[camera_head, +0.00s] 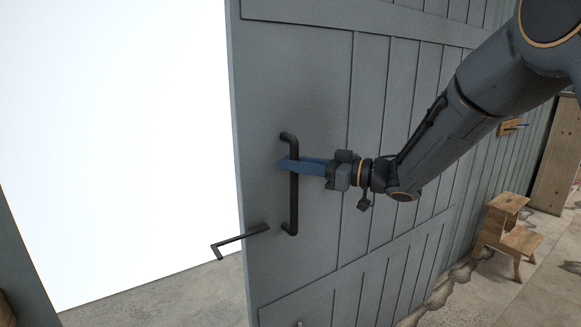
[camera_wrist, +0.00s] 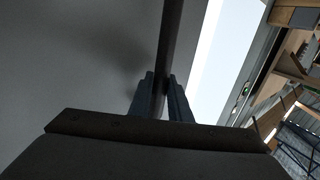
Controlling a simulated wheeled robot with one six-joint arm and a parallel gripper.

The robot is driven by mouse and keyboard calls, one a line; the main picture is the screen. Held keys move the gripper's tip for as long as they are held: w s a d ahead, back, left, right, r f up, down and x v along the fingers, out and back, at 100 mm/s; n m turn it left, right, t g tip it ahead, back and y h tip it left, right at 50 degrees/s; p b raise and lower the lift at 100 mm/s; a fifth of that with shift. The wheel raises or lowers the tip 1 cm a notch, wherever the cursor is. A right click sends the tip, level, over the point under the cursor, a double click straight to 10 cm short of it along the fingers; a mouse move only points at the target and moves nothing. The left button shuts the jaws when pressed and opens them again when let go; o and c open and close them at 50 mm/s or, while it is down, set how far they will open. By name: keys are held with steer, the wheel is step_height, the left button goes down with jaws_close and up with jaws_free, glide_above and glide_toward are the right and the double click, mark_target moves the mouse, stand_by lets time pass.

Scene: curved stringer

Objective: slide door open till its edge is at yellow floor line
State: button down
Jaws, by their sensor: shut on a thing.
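The grey plank door (camera_head: 385,120) fills the middle and right of the head view. Its left edge stands beside a bright white opening (camera_head: 115,130). A black vertical bar handle (camera_head: 293,205) is fixed near that edge. My gripper (camera_head: 287,164) has its blue fingers shut on the handle, a little above its middle. In the wrist view the handle (camera_wrist: 170,40) runs up between the two fingers (camera_wrist: 162,95). A black latch arm (camera_head: 240,240) sticks out at the door's edge, below the handle. I see no yellow floor line in either view.
A wooden step stool (camera_head: 508,235) stands on the floor at the right, near the door's far end. A small wooden block with a blue part (camera_head: 511,127) is on the wall behind my arm. Bare concrete floor (camera_head: 165,295) shows below the opening.

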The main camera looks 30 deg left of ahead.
steer(key=shift+s+a+r, duration=0.15)
steer(key=shift+s+a, duration=0.1)
steer(key=shift+s, duration=0.05)
steer(key=c, duration=1.6)
jaws_free()
steer(key=shift+w, duration=0.1)
steer(key=shift+c, duration=0.2)
steer(key=shift+d, duration=0.1)
steer(key=d+b, duration=0.2)
steer(key=d, duration=0.5)
steer(key=shift+w+d, duration=0.35)
